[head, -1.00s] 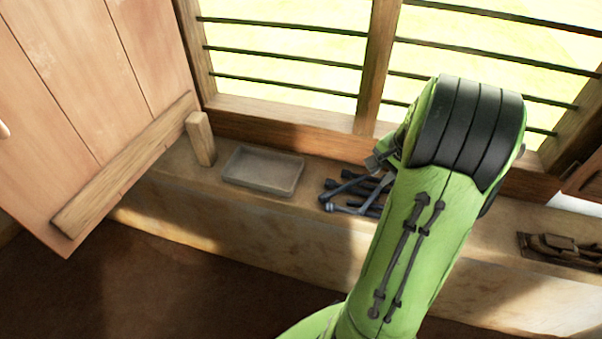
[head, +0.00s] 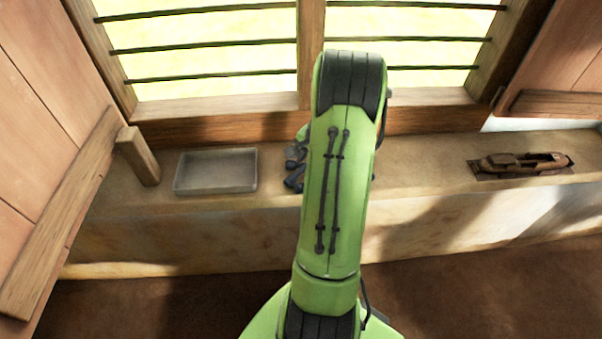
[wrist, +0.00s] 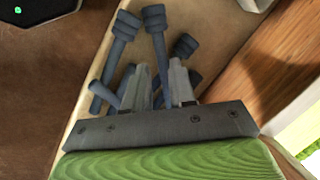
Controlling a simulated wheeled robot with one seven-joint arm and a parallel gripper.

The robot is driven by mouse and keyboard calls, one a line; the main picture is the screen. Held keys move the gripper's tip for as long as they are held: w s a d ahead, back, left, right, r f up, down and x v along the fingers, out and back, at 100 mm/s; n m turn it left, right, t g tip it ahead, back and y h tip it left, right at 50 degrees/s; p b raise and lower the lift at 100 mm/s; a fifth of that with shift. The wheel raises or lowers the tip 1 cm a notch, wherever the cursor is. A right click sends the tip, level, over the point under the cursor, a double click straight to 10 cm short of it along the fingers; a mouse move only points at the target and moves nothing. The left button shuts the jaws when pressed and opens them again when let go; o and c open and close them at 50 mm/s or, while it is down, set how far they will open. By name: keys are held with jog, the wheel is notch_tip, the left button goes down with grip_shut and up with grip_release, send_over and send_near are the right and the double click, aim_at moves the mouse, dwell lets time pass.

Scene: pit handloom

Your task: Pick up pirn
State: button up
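Several dark blue-grey pirns with knobbed ends lie in a loose pile on the ledge. In the head view some pirns (head: 294,180) show just left of my arm, which hides the rest. In the wrist view one pirn (wrist: 158,45) runs down towards the gap between my fingers, and another pirn (wrist: 113,60) lies to the left. My gripper (wrist: 160,72) is over the pile with its two grey fingers apart. I cannot tell whether a pirn lies between the fingers or below them. The gripper is hidden behind my arm in the head view.
A shallow grey tray (head: 215,171) sits on the ledge (head: 420,165) left of the pirns. A wooden block (head: 138,156) stands beside it. A wooden shuttle (head: 524,163) lies at the right. A barred window rises behind. The ledge between arm and shuttle is clear.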

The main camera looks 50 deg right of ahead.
aim_at(301, 169)
jog(key=b+x, duration=0.2)
jog(key=x, duration=0.3)
jog(key=shift+w+f, duration=0.1)
jog(key=shift+f, duration=0.05)
grip_shut()
